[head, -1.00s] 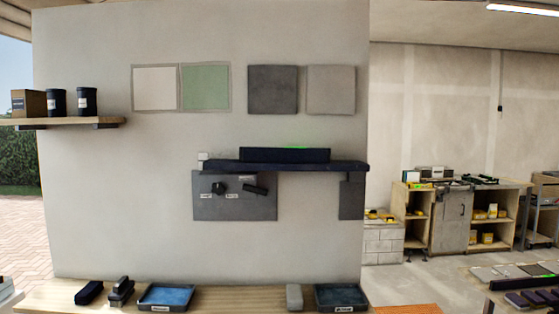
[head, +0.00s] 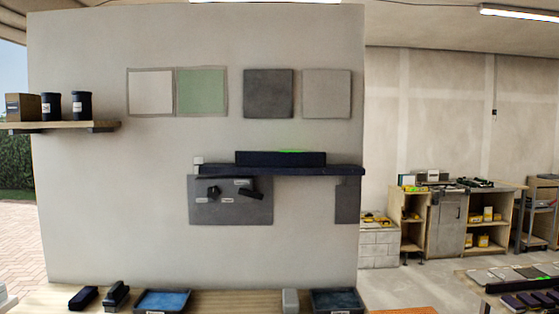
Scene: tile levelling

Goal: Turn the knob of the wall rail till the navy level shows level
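The wall rail (head: 345,170) is a long dark bar fixed across the wall, and it looks slightly tilted, its right end a little lower. The navy level (head: 255,159) lies on top of it, with a bright green vial mark (head: 297,151) on its upper edge; the bubble is too small to read. Below the rail's left part is a grey plate (head: 235,210) with a dark round knob (head: 213,192), a dark lever-like handle (head: 250,191) and small labels too small to read. Neither of my grippers is in view.
A wooden bench (head: 220,298) runs along the bottom with blue-lined trays (head: 335,291), dark tools (head: 117,294) and a grey block (head: 290,299). A shelf (head: 60,127) with containers juts out at left.

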